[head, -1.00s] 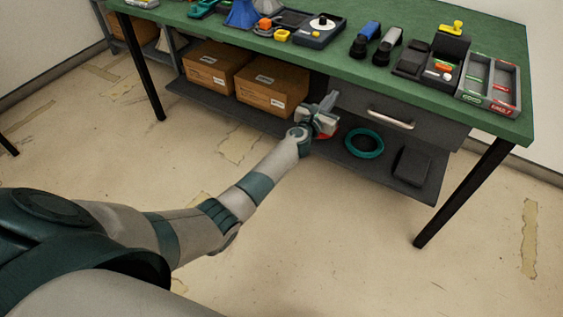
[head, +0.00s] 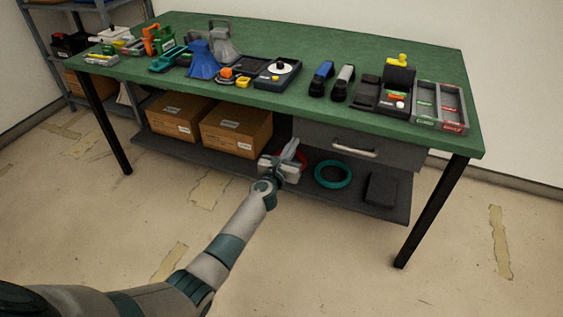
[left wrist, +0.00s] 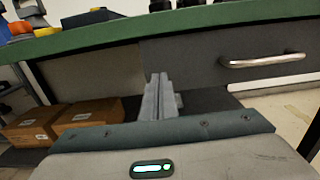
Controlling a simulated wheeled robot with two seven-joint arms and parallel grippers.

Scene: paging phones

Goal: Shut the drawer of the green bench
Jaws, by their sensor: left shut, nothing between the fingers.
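The green bench (head: 330,97) spans the head view. Its grey drawer (head: 401,155) hangs below the right part of the top, with a silver bar handle (head: 353,149) on its front. The drawer front (left wrist: 193,62) and handle (left wrist: 262,61) also show in the left wrist view. The drawer's top edge is hidden under the benchtop, and I cannot tell how far out it stands. My left gripper (head: 289,153) is shut and empty, left of the handle near the drawer's left end. Its fingers (left wrist: 158,97) point toward the bench. My right gripper is out of view.
Below are a dark shelf (head: 250,177), cardboard boxes (head: 236,128), a teal ring (head: 333,185), a red ring partly behind my gripper, and a dark block (head: 381,190). Black legs (head: 431,212) stand at the ends. Phones and trays crowd the top. Floor in front is clear.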

